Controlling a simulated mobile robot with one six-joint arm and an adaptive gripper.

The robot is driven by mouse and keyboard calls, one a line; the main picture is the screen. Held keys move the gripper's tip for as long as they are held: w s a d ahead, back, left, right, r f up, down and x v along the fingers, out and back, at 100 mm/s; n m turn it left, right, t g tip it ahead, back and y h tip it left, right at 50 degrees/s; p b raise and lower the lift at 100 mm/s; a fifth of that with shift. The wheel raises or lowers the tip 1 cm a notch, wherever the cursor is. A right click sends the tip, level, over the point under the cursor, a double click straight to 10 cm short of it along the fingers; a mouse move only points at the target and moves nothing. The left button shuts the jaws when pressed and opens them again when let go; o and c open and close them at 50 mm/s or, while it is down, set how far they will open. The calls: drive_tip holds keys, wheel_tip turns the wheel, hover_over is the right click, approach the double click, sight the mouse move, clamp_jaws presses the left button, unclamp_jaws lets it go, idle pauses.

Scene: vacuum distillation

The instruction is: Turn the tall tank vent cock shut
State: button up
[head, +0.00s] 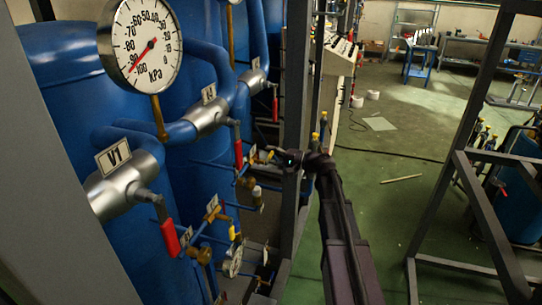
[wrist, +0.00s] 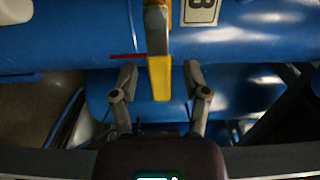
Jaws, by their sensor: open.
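In the wrist view a cock's yellow lever handle (wrist: 159,80) hangs down from a metal stem at the top edge, beside a white label plate (wrist: 200,11) with partly cut-off lettering. My gripper (wrist: 160,71) is open, with one finger on each side of the handle and a visible gap on both sides. In the head view my gripper (head: 264,155) reaches left to the small pipes in front of the blue tanks (head: 185,110). The handle between its fingers is too small to make out there. I cannot tell the cock's exact setting.
A large pressure gauge (head: 141,46) and red-handled valves, one marked V1 (head: 122,193), stand at the left. Small gauges and brass cocks (head: 212,212) sit below my gripper. A grey post (head: 293,120) rises close by. Green floor (head: 385,205) is open to the right.

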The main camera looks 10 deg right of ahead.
clamp_jaws()
